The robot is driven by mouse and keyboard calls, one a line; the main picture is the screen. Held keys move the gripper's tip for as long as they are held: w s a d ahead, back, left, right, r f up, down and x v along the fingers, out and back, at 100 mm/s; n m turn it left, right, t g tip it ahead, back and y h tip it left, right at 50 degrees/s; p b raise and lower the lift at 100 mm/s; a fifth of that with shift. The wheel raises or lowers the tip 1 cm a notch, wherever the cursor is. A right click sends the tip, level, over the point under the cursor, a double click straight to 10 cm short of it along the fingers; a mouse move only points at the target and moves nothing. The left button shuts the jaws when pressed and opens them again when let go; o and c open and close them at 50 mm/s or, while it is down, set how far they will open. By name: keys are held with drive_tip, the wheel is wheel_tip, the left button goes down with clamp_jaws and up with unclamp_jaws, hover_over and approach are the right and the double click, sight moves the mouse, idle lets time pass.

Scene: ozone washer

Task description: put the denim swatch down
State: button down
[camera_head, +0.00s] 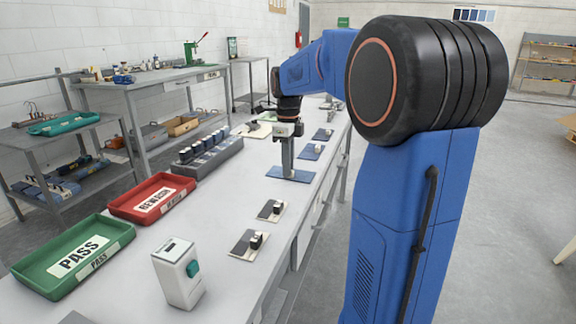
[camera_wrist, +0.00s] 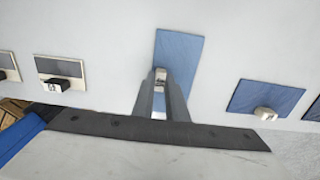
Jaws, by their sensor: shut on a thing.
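My gripper (camera_head: 289,172) points straight down over the white bench. It is shut on the small pale grip of a blue denim swatch (camera_head: 304,177). In the wrist view, my fingertips (camera_wrist: 160,80) close on that grip near the swatch's left edge. The same denim swatch (camera_wrist: 182,50) lies flat behind the fingers, which hide its lower part. It is level and at or very close to the bench top; I cannot tell whether it touches.
Two other blue swatches (camera_head: 310,151) (camera_head: 323,134) lie farther along the bench. Two dark swatches (camera_head: 271,209) (camera_head: 248,243) lie nearer. A grey rack (camera_head: 207,157), red REWASH tray (camera_head: 124,206), green PASS tray (camera_head: 37,262) and white device (camera_head: 176,280) stand on the bench.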

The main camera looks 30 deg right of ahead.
drive_tip(key=c, duration=1.8)
unclamp_jaws()
drive_tip(key=shift+o, duration=0.2)
wheel_tip(320, 180, up, 12)
drive_tip(key=shift+r, duration=0.1)
